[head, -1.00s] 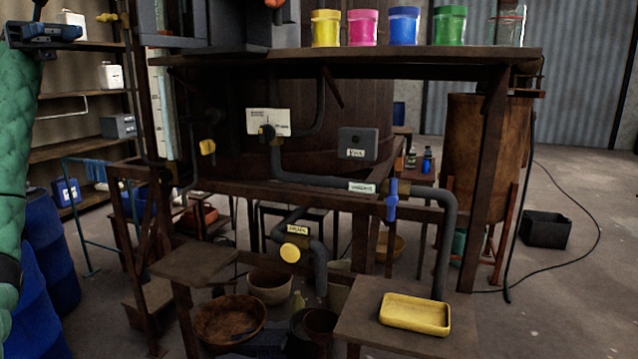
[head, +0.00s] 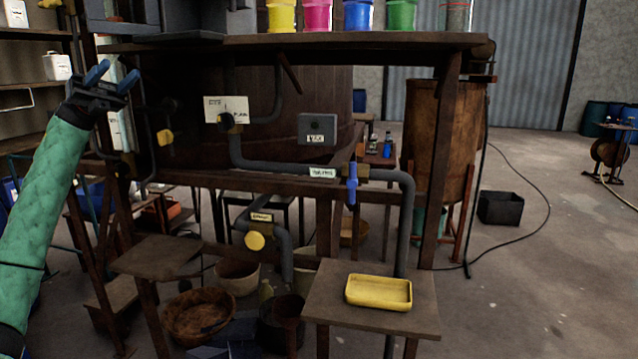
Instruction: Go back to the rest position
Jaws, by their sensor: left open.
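My left gripper (head: 112,75) is at the upper left of the head view, at the end of my green-sleeved arm. Its two blue-tipped fingers point up and stand apart, with nothing between them. It shows in front of the left end of the dark vat stand and appears clear of it. My right gripper is out of the picture.
The stand holds grey pipes with a blue-handled valve (head: 352,183) and a yellow valve (head: 255,241). A yellow tray (head: 379,293) sits on a low table (head: 322,290). Colored jars line the top shelf (head: 300,42). Open floor lies at the right, around a black crate (head: 500,208).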

